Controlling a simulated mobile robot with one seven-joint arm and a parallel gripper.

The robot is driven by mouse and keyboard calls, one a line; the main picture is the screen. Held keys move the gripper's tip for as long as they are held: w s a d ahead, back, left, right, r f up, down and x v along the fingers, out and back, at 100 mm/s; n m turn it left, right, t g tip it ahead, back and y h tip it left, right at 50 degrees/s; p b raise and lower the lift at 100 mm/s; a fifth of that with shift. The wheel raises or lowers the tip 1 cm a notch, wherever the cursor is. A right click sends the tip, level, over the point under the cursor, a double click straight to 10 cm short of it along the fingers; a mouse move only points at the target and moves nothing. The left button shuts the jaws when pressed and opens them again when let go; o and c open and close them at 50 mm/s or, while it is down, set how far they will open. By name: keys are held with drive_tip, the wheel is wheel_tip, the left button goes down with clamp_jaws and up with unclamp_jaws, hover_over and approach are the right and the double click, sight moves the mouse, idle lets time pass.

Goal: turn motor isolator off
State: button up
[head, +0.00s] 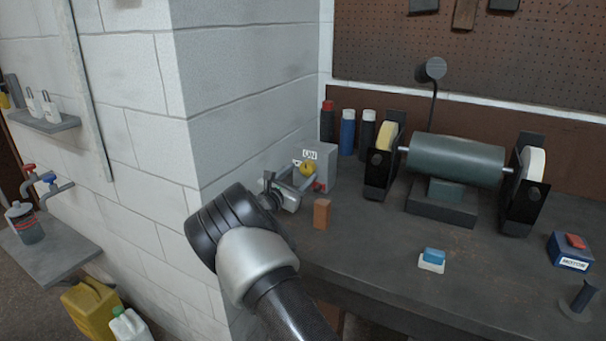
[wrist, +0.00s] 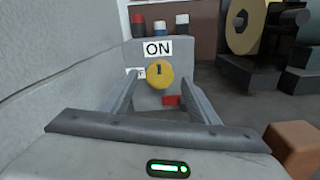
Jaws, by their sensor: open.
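The motor isolator is a grey box (head: 321,160) at the back left of the bench, against the block wall. It carries an ON label (head: 310,154) and a round yellow knob (head: 307,169). In the wrist view the knob (wrist: 159,74) shows a dark upright mark just below the ON label (wrist: 157,48). A second white label (wrist: 136,72) left of the knob is partly hidden; an F shows. My gripper (wrist: 160,82) is open, its fingers to the left and right of the knob. I cannot tell whether they touch it.
A red block (wrist: 172,100) sits below the knob. An orange-brown block (head: 321,213) stands right of my gripper. Spray cans (head: 347,132) stand behind, and a bench grinder (head: 455,160) to the right. A blue MOTOR box (head: 570,252) is at the far right. The front bench is mostly clear.

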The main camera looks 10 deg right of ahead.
sight(308, 168)
drive_tip(key=shift+x, duration=1.05)
drive_tip(key=c, duration=1)
drive_tip(key=shift+c, duration=0.2)
